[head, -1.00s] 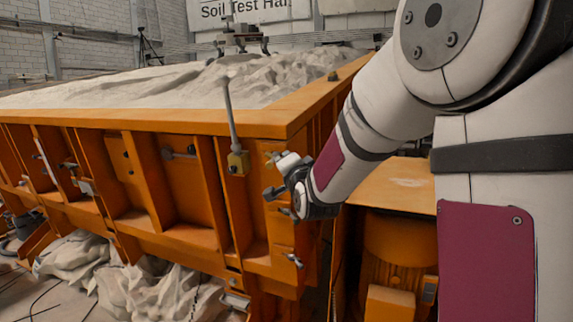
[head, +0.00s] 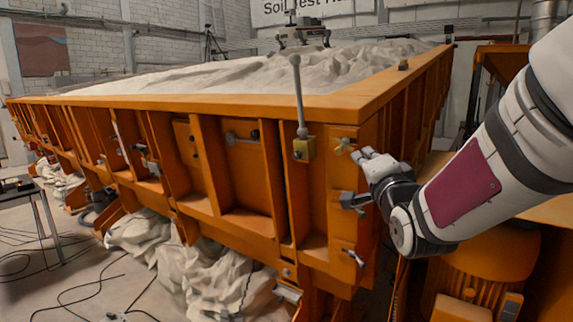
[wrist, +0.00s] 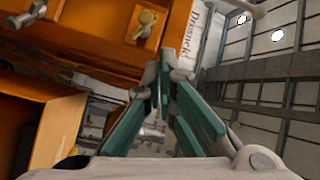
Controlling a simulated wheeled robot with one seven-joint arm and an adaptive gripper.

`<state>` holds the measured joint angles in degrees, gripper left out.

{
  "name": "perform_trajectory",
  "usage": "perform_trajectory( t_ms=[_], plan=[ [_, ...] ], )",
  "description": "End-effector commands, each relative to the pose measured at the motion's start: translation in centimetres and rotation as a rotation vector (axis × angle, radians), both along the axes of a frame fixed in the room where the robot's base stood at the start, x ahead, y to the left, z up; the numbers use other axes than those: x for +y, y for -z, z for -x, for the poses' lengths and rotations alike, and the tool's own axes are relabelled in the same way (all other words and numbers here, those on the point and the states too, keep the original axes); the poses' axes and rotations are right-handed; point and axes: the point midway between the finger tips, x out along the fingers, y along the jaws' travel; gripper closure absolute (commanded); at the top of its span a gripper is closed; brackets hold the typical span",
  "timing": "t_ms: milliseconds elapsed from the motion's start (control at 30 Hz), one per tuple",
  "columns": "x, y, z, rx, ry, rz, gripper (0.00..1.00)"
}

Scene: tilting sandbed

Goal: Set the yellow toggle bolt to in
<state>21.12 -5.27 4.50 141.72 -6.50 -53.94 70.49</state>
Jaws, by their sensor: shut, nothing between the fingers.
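The yellow toggle bolt (head: 344,146) is mounted on the orange sandbed frame, near its front corner below the rim. It also shows at the top of the wrist view (wrist: 145,22), with its small lever at a slant; I cannot tell which end of its travel it is at. My gripper (head: 360,155) is just right of and slightly below the bolt in the head view; contact cannot be told. In the wrist view its teal-padded fingers (wrist: 163,72) are shut at the tips with nothing between them, the bolt lying beyond and to the left.
A small metal fitting (head: 354,257) sits lower on the same post. The orange rim (head: 300,104) borders the sand. An orange machine (head: 490,265) stands below my arm.

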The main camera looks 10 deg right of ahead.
Motion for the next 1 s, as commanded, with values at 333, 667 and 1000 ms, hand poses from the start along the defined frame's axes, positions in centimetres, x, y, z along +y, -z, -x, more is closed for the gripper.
perform_trajectory(
  t_ms=[333, 667, 1000],
  plan=[
    [-5.7, 5.0, 1.5, -0.147, -0.178, -0.304, 1.0],
    [-5.9, 5.6, 1.4, -0.148, -0.237, -0.388, 1.0],
    [-6.1, 4.2, -4.7, -0.148, -0.236, -0.389, 1.0]
  ],
)
